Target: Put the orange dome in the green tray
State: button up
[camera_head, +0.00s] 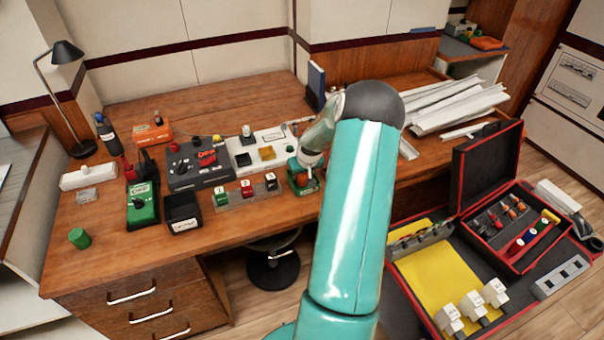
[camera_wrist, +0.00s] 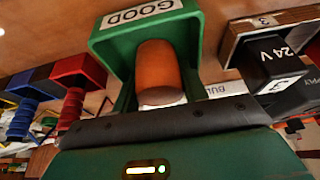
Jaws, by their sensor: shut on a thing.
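The orange dome (camera_wrist: 158,68) shows in the wrist view in front of my gripper (camera_wrist: 160,104), which is shut on it. The green tray (camera_wrist: 196,35), with a white label reading GOOD, surrounds the dome on several sides. The dome is within the tray's outline; I cannot tell if it touches the floor. In the head view the green tray (camera_head: 312,187) stands at the desk's front edge, with the orange dome (camera_head: 301,180) inside its outline. My gripper (camera_head: 307,160) is directly above, partly hidden by my arm.
A rack of red, green and black plugs (camera_head: 246,199) stands left of the tray. A black labelled bin (camera_head: 182,211) is farther left. An open case (camera_head: 440,270) is at lower right.

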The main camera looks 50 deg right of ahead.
jog(key=shift+f, duration=0.15)
jog(key=o, duration=0.7)
jog(key=shift+c, duration=0.2)
jog(key=v, duration=1.2)
jog(key=w+a+r+n, duration=0.2)
jog(key=a+r, duration=0.6)
jog(key=a, duration=0.5)
jog(key=w+a+r+n, duration=0.1)
jog(key=a+r+n, duration=0.1)
jog(key=a+r, duration=0.8)
jog(key=s+a+r+n+t+y, duration=0.1)
jog(key=s+a, duration=0.6)
jog(key=a, duration=0.5)
jog(key=s+a+r+n+y, duration=0.1)
jog(key=s+a, duration=0.5)
jog(key=a, duration=0.6)
jog(key=shift+s+r+t, duration=0.3)
jog(key=shift+s+t, duration=0.1)
